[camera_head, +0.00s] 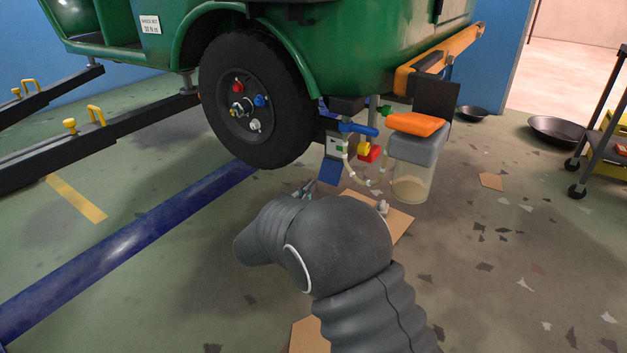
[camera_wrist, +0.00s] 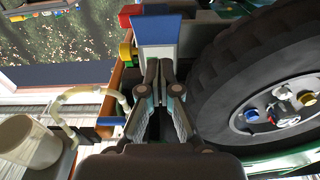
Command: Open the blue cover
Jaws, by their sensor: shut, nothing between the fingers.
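The blue cover (camera_head: 331,171) is a small flat flap at the lower front of a small grey box (camera_head: 337,146), beside the wheel. I cannot tell whether the tips touch the cover. My arm hides the floor below.
The black wheel (camera_head: 256,98) stands close on the left, under the green vehicle body (camera_head: 350,40). Close on the right are a blue lever (camera_head: 358,129), a pale hose (camera_head: 362,178) and a clear container (camera_head: 411,182) with an orange-topped grey lid. A blue floor beam (camera_head: 130,240) lies at left.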

